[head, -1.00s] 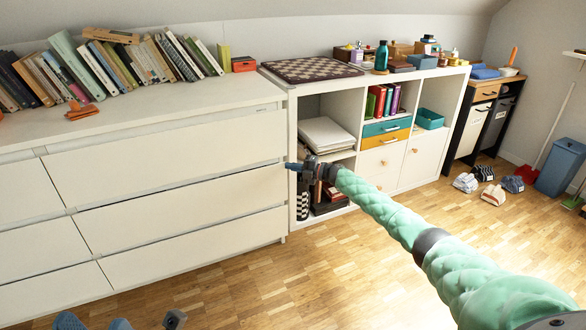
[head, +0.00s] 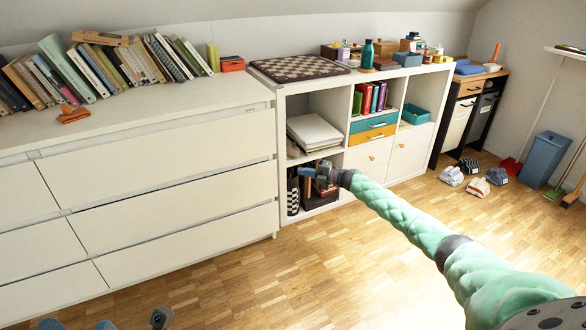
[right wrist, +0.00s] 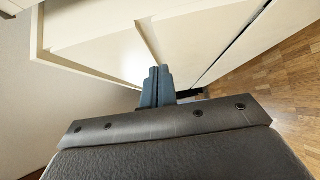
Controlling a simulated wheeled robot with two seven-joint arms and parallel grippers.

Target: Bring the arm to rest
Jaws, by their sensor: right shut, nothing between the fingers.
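My right arm (head: 405,215), in a pale green sleeve, reaches from the lower right of the head view toward the white shelf unit. Its right gripper (head: 306,173) is shut and empty, in front of the unit's lower left compartment and to the right of the dresser. The right wrist view shows the two dark blue fingers (right wrist: 157,86) pressed together with nothing between them. The white dresser (head: 160,190) stands at the left, its drawers looking closed or nearly so.
The white shelf unit (head: 352,97) holds a chessboard (head: 298,68), books and bins. A dark cabinet (head: 467,118), shoes (head: 470,166) and a blue bin (head: 545,160) stand at the right. The wooden floor (head: 300,275) is open in front.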

